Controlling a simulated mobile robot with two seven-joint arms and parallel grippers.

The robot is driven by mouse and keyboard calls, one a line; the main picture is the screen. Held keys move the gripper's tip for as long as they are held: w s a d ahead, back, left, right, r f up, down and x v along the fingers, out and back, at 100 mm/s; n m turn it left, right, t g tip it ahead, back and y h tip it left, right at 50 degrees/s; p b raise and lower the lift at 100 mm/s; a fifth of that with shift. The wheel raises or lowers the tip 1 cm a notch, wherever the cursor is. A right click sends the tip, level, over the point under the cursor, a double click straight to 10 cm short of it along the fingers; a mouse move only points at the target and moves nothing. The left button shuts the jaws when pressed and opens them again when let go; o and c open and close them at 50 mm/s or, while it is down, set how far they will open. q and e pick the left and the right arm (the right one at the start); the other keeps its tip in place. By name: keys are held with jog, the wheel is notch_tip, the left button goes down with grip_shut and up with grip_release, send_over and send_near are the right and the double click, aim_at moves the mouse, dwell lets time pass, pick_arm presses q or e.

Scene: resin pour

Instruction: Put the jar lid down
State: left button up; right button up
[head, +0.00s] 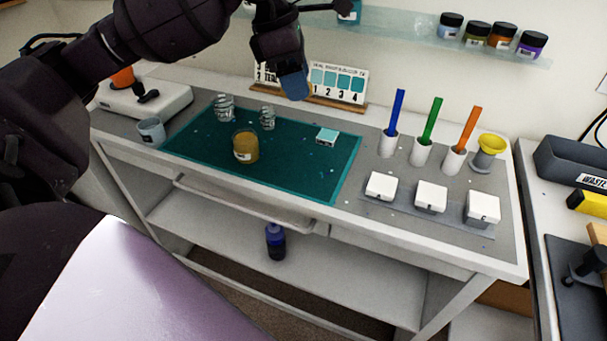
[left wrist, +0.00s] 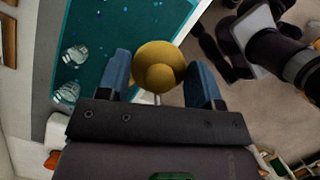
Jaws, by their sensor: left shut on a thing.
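My left gripper (head: 293,84) is held up over the back part of the green mat (head: 335,180) in the head view. In the left wrist view its blue fingers (left wrist: 160,82) stand apart on both sides of a round mustard-yellow piece, the jar lid (left wrist: 160,52), and are shut on it. In the head view the lid is hidden by the gripper. An amber jar (head: 246,147) with a pale label stands upright on the mat near its front edge. My right gripper is not in view.
White holders with coloured sticks (head: 432,120) and white boxes (head: 431,197) are at right. The mat's right front part is clear.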

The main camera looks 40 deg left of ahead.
pick_arm(q)
jog(key=b, duration=0.2)
send_over(301, 175)
jog(key=f, duration=1.4)
jog(key=shift+s+a+f, duration=0.25)
jog(key=shift+a+f, duration=0.05)
jog(key=shift+f, duration=2.9)
jog(key=o, duration=0.9)
